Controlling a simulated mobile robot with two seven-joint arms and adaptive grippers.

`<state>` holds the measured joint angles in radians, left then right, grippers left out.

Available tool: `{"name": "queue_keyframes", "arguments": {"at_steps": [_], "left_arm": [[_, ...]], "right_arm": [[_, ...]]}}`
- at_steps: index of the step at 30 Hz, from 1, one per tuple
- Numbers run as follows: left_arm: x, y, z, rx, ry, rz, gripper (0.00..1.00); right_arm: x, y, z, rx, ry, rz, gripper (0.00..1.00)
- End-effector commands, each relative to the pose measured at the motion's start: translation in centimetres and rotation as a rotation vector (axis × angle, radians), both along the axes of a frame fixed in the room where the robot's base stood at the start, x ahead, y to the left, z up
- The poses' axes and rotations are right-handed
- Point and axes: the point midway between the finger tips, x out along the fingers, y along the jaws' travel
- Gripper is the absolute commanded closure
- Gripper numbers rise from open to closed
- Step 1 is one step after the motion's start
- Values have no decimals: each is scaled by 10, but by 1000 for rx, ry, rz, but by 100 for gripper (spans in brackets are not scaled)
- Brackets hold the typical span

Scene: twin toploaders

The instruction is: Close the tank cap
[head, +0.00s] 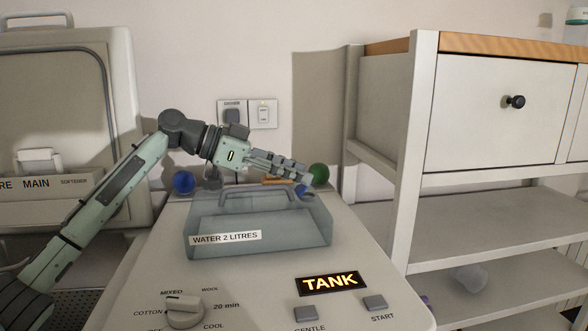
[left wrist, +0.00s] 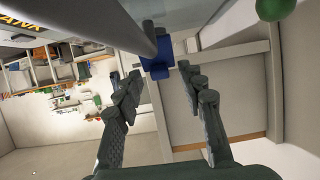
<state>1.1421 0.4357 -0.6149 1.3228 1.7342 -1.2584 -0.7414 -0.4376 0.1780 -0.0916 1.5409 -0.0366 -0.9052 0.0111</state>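A translucent grey-blue tank (head: 300,225), labelled WATER 2 LITRES, sits on the white machine top. A dark handle (head: 258,190) arches over it. A small blue part (head: 303,192) shows at the tank's back right, partly hidden by my left gripper (head: 305,176); I take it for the cap, but its exact position is unclear. In the left wrist view the blue part (left wrist: 157,64) lies just beyond and between the fingertips. My left gripper is open, its fingers spread and apparently not clamped on it. My right gripper is out of view.
A blue ball (head: 183,182) and a green ball (head: 319,174) stand behind the tank. A lit TANK sign (head: 330,283), a dial (head: 184,311) and buttons are in front. A second machine (head: 60,120) is left; a shelf unit (head: 415,130) stands close on the right.

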Motion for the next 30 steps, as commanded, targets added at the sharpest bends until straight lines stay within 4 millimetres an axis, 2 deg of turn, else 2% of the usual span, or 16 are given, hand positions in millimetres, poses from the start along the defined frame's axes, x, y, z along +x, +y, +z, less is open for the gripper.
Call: {"name": "queue_keyframes", "arguments": {"at_steps": [6, 15, 30], "left_arm": [[0, 0, 0, 0, 0, 0, 62], [0, 0, 0, -1, 0, 0, 97], [0, 0, 0, 4, 0, 0, 100]], "right_arm": [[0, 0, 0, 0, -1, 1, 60], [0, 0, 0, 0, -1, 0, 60], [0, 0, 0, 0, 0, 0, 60]]}}
